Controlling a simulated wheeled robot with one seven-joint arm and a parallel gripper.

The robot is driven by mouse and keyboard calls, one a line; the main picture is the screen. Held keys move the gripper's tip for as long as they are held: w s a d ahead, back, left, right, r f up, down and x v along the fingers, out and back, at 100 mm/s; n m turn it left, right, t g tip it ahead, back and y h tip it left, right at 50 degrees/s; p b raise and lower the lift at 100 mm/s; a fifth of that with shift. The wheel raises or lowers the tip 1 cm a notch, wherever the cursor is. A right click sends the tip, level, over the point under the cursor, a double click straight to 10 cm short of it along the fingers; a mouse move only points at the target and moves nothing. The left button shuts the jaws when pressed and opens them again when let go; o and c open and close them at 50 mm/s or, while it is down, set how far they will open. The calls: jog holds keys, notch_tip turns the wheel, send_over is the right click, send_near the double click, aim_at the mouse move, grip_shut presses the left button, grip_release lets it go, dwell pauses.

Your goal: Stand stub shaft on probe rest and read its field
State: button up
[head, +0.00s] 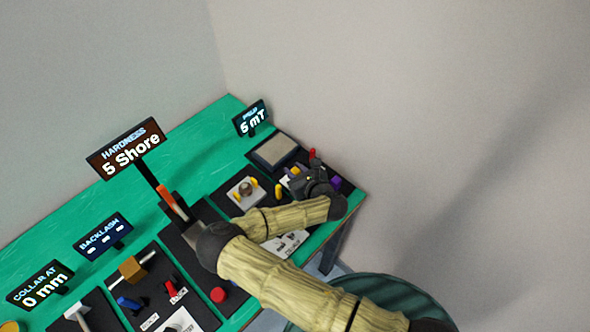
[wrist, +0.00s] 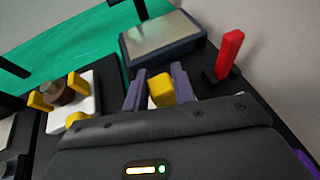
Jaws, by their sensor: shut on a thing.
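My gripper (wrist: 160,90) has its two purple fingers shut on a yellow block (wrist: 160,91), over the right-hand dark panel. I cannot tell whether this block is part of a fixture. In the head view my gripper (head: 300,174) partly hides that panel. A grey-topped brown cylinder (wrist: 68,90), possibly the stub shaft, stands among yellow posts on a white plate (wrist: 92,104) to the left. A pale flat pad (wrist: 160,36) on a dark block, possibly the probe rest, lies just beyond the fingers. The small display (head: 251,118) behind it reads 6 mT; its heading is blurred.
A red lever (wrist: 230,52) stands upright right of the pad, close to my fingers. A purple part (head: 336,182) is at the panel's right. Other panels and displays, including hardness (head: 126,149) at 5 Shore, line the green table (head: 190,140) to the left.

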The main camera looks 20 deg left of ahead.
jog(key=o, duration=1)
jog(key=shift+f, duration=0.1)
jog(key=b+v, duration=0.1)
jog(key=v, duration=1.1)
jog(key=shift+b, duration=0.35)
